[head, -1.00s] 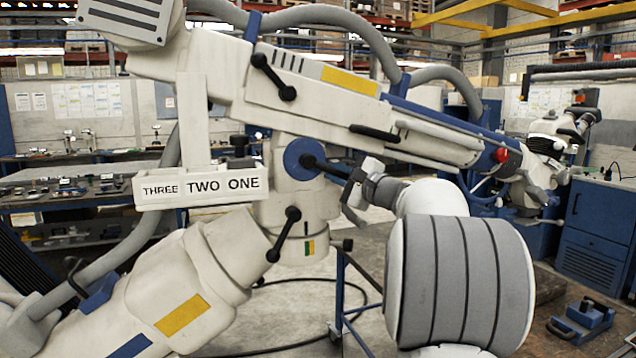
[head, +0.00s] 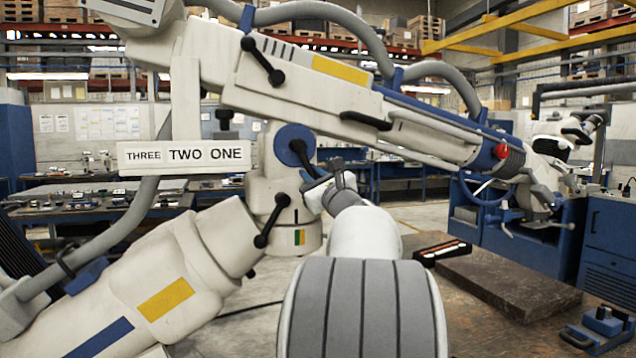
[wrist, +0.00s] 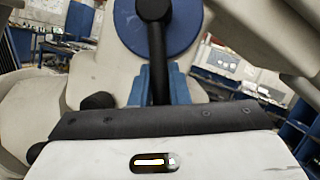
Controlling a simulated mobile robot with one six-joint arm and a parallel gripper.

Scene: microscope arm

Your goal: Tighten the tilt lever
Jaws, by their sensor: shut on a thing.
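The tilt lever (head: 307,161) is a black handle on a blue round hub (head: 288,143) at the middle joint of the white microscope arm (head: 215,185). In the head view it points down and to the right from the hub. My gripper (head: 317,184) is at its lower end, shut on it. In the wrist view the lever (wrist: 157,52) runs straight down from the blue hub (wrist: 184,22) and passes between my blue fingers (wrist: 160,88). The lever's lower tip is hidden behind my wrist housing.
A "THREE TWO ONE" sign (head: 185,156) hangs left. A workbench with a dark slab (head: 510,277) is at right.

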